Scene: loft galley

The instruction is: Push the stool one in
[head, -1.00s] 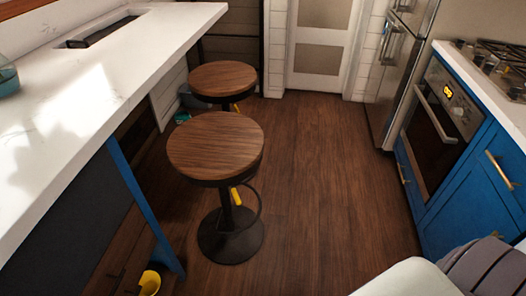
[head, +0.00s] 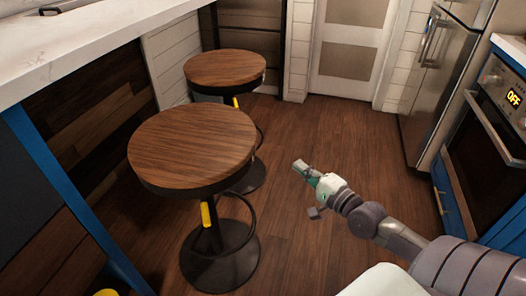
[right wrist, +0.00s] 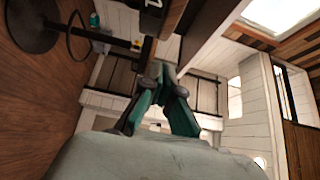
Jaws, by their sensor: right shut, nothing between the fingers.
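Two bar stools with round wooden seats and dark pedestal bases stand by the counter. The near stool (head: 192,147) is in front and the far stool (head: 225,69) is behind it; I cannot tell which is stool one. My right gripper (head: 301,168) is shut and empty, to the right of the near stool and apart from it. In the right wrist view the fingers (right wrist: 160,80) meet at their tips, and a stool base (right wrist: 32,25) shows at upper left. My left gripper is not in view.
The white counter (head: 90,45) with a blue leg (head: 65,190) runs along the left, with space beneath. The oven (head: 490,140) and steel fridge (head: 440,75) stand on the right. A white door (head: 350,45) is at the back. The wooden floor (head: 320,125) between is clear.

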